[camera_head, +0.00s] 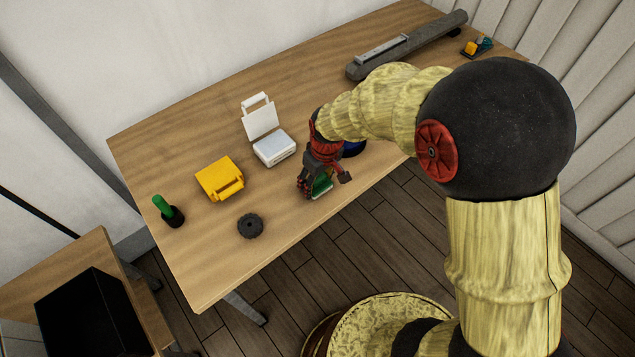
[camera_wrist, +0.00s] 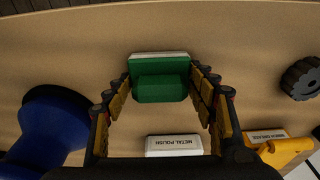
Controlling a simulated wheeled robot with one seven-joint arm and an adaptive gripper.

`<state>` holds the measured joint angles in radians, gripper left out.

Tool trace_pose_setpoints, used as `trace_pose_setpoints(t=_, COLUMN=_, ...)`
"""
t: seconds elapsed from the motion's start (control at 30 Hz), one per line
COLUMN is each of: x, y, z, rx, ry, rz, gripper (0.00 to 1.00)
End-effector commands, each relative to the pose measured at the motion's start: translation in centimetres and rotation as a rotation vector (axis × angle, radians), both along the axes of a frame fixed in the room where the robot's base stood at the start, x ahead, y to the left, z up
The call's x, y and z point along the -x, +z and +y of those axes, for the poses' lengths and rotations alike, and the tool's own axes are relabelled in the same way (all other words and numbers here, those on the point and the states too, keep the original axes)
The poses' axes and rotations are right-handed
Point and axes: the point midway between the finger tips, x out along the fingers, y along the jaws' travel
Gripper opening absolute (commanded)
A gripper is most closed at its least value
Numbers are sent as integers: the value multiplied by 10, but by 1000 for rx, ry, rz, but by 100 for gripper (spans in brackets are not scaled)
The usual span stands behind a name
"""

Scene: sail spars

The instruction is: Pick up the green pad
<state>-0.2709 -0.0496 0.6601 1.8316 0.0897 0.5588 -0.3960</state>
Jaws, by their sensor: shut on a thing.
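The green pad (camera_wrist: 160,88) is a block with a pale strip along its far edge. In the wrist view it sits between the two fingers of my gripper (camera_wrist: 162,80), with a finger against each side, so my gripper is shut on it. In the head view my gripper (camera_head: 323,181) is low over the front edge of the table, and a green part of the pad (camera_head: 321,185) shows between the fingers. The fingers hide much of the pad there. I cannot tell whether it still touches the table.
On the wooden table (camera_head: 200,265) are a white open case (camera_head: 273,148), a yellow box (camera_head: 219,180), a black ribbed disc (camera_head: 250,226) and a green-handled tool (camera_head: 168,211). A blue object (camera_wrist: 52,130) stands close beside my gripper. A long grey beam (camera_head: 405,45) lies behind.

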Motion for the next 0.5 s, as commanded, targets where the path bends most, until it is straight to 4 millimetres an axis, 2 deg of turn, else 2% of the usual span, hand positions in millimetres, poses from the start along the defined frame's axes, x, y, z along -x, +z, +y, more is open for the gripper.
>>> trace_pose_setpoints(t=0.27, x=0, y=6, z=0, rx=-1, ry=0, rz=-1, gripper=30)
trace_pose_setpoints(t=0.37, x=0, y=15, z=0, rx=-1, ry=0, rz=-1, gripper=30)
trace_pose_setpoints(t=0.5, x=1, y=38, z=0, rx=-1, ry=1, rz=-3, gripper=30)
